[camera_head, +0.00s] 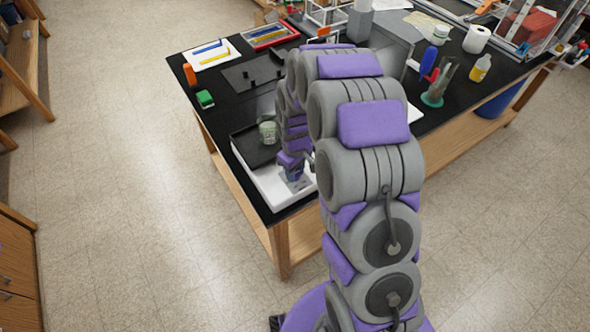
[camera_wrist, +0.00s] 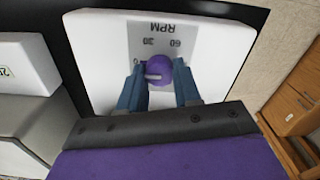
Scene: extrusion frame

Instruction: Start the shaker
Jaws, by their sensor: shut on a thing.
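The shaker (camera_head: 272,181) is a white box with a dark top platform, standing at the near left corner of the black table. A glass beaker with greenish contents (camera_head: 268,132) stands on its platform. In the wrist view the shaker's white front (camera_wrist: 95,50) has a grey panel marked RPM, with 30 and 60 readable. A round purple knob (camera_wrist: 158,70) with a pale pointer line sits below the numbers. My gripper (camera_wrist: 160,82) has its two blue fingers on either side of the knob, shut on it. The pointer lies roughly level. In the head view my gripper (camera_head: 293,174) is small and partly hidden.
A green block (camera_head: 205,98) and an orange bottle (camera_head: 190,74) are at the table's left edge. A yellow-labelled bottle (camera_head: 480,67) and a paper roll (camera_head: 477,39) stand at the right. The floor left of the table is clear.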

